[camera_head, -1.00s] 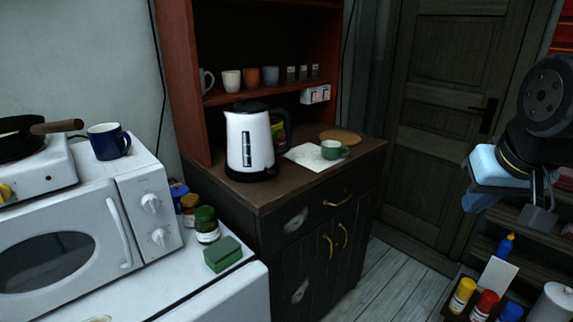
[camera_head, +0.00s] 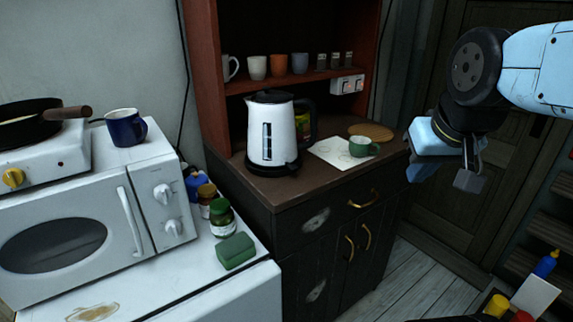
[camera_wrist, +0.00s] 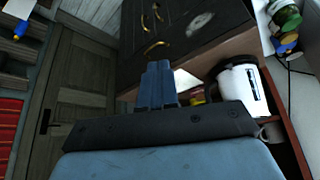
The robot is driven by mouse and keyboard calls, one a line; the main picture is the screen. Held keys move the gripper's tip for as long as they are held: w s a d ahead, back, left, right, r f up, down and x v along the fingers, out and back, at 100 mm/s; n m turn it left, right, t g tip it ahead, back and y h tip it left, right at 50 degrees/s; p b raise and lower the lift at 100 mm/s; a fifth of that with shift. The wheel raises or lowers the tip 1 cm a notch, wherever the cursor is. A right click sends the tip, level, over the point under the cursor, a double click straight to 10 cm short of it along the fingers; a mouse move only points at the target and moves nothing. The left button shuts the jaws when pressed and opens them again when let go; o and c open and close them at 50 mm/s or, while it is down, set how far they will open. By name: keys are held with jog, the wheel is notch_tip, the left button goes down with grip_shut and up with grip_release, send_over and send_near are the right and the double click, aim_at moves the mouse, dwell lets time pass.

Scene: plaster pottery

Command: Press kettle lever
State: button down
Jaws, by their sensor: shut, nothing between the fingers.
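The white kettle (camera_head: 272,135) with a black lid, black handle and black base stands upright on the dark cabinet top (camera_head: 290,186). Its handle is on the right side; I cannot make out the lever clearly. The kettle also shows at the right of the wrist view (camera_wrist: 241,90). My gripper (camera_head: 468,172) is at the right in the head view, in front of the door and apart from the kettle. Its fingers also show in the wrist view (camera_wrist: 158,82), shut and empty.
A green cup (camera_head: 362,146) stands on white paper beside the kettle, near a round wooden board (camera_head: 371,131). A shelf with several cups and a wall socket (camera_head: 347,85) is behind. A microwave (camera_head: 90,215) and green sponge (camera_head: 235,250) are at the left.

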jog(key=n+g+y, duration=0.1)
jog(key=n+g, duration=0.2)
jog(key=n, duration=0.1)
send_near(294, 167)
jog(key=shift+s+r, duration=0.2)
jog(key=shift+r, duration=0.05)
jog(key=shift+x, duration=3.45)
